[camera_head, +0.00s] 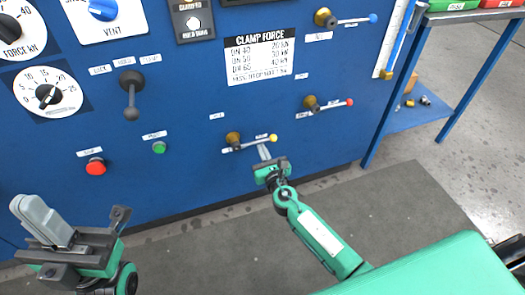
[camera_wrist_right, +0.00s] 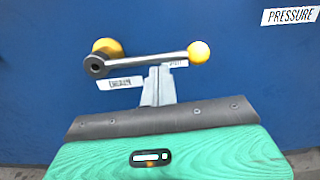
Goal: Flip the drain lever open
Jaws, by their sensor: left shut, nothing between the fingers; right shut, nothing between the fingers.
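The lever with a yellow ball end (camera_head: 255,142) is on the lower part of the blue panel. It lies nearly level, with its brass hub at the left and the ball at the right. In the right wrist view its metal bar (camera_wrist_right: 150,60) runs across the upper middle, above a small blurred label (camera_wrist_right: 125,82). My right gripper (camera_head: 263,151) is shut and empty, with its fingertips (camera_wrist_right: 159,73) just below the bar; I cannot tell whether they touch it. My left gripper (camera_head: 38,217) is shut and empty at the lower left, away from the panel.
A red-ball lever (camera_head: 330,104) and a blue-ball lever (camera_head: 352,20) are higher on the panel to the right. A black-knobbed lever (camera_head: 131,98), red button (camera_head: 96,167) and green button (camera_head: 159,147) are to the left. A blue-framed bench (camera_head: 425,105) stands at the right.

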